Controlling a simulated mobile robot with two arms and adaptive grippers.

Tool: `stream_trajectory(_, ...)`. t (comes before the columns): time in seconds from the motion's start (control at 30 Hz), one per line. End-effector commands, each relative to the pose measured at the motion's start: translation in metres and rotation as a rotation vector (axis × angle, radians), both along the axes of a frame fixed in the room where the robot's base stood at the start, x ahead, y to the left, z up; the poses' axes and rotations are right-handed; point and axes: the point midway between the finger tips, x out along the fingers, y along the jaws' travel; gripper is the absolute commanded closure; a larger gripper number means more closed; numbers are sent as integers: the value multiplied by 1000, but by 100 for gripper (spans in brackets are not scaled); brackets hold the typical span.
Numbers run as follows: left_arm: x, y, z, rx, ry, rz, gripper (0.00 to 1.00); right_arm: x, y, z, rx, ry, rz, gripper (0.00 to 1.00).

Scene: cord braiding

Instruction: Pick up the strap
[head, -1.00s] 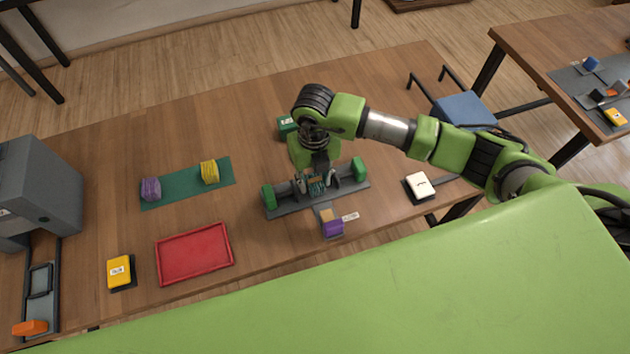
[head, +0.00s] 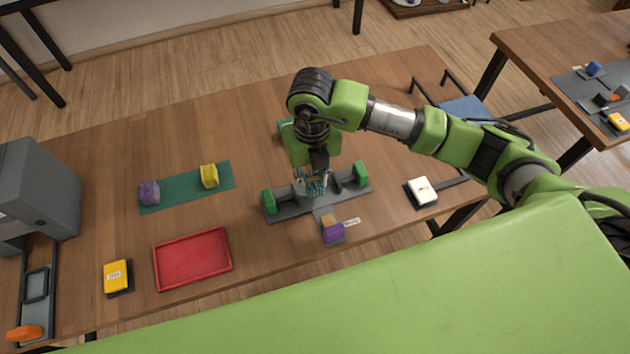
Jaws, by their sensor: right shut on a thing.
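My right gripper (head: 314,186) points down, just above the middle of a grey fixture (head: 290,212) that has a green block (head: 268,201) at its left end and another green block (head: 361,174) at its right end. The gripper is shut on the strap, between the two blocks. The fingers mostly hide the strap, so its shape and whether it is clear of the fixture cannot be told. My left gripper is not in view.
A purple block (head: 334,234) sits at the fixture's front. A red tray (head: 194,258), a yellow box (head: 117,276) and a green mat (head: 185,190) with yellow and purple spools lie left. A white-topped device (head: 422,190) lies right. Bare table surrounds the fixture.

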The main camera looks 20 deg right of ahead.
Motion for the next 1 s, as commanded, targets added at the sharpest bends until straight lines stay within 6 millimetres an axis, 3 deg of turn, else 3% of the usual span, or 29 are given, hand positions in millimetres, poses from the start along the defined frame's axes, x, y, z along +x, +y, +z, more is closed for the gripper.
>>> stream_trajectory(0.13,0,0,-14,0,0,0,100,-23,20,36,4,-10,7,97)
stream_trajectory(0.3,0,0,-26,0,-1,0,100,-59,45,54,4,-6,7,97)
stream_trajectory(0.5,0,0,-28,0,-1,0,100,-85,62,72,0,-6,2,97)
stream_trajectory(0.73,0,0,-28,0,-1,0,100,-98,70,77,0,-2,0,97)
stream_trajectory(1.0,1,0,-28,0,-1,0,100,-96,65,78,-3,-2,96,97)
